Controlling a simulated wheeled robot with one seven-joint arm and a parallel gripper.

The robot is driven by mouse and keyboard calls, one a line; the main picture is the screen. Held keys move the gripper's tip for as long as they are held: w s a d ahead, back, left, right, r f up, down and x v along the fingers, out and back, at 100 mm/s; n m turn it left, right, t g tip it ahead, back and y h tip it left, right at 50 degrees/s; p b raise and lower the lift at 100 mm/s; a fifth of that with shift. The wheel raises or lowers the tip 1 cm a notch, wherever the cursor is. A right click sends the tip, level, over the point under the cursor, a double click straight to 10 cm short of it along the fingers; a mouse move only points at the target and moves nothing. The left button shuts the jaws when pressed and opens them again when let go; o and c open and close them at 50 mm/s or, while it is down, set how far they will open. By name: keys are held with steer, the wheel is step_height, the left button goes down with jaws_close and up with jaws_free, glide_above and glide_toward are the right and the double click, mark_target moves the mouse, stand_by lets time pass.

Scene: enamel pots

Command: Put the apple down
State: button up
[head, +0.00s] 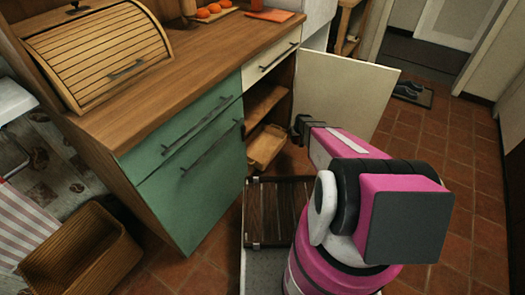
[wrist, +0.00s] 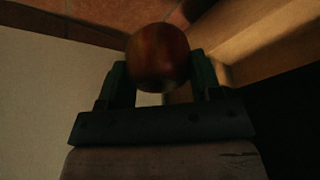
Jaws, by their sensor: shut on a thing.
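The apple (wrist: 158,57) is dark red and round in the wrist view. My gripper (wrist: 160,75) is shut on it, with one finger on each side. In the head view my gripper (head: 300,130) is at the opening of the cabinet, beside the open cream door (head: 345,88). The apple cannot be made out in the head view. In the wrist view a pale panel is on the left and a lit wooden surface (wrist: 245,45) is at the upper right.
The open cabinet has a wooden shelf (head: 264,104) and a wooden tray (head: 267,147) low inside. The counter (head: 185,75) bears a roll-top bread box (head: 100,55) and orange fruit (head: 207,11). A wicker basket (head: 80,255) is at lower left.

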steer(key=shift+a+f, duration=0.1)
steer(key=shift+f, duration=0.4)
steer(key=s+a, duration=0.2)
steer(key=a, duration=1.7)
steer(key=shift+a+f, duration=0.2)
steer(key=shift+f, duration=1.6)
steer(key=shift+a+f, duration=0.15)
steer(key=shift+f, duration=1.6)
steer(key=shift+f, duration=0.1)
steer(key=o, duration=1.1)
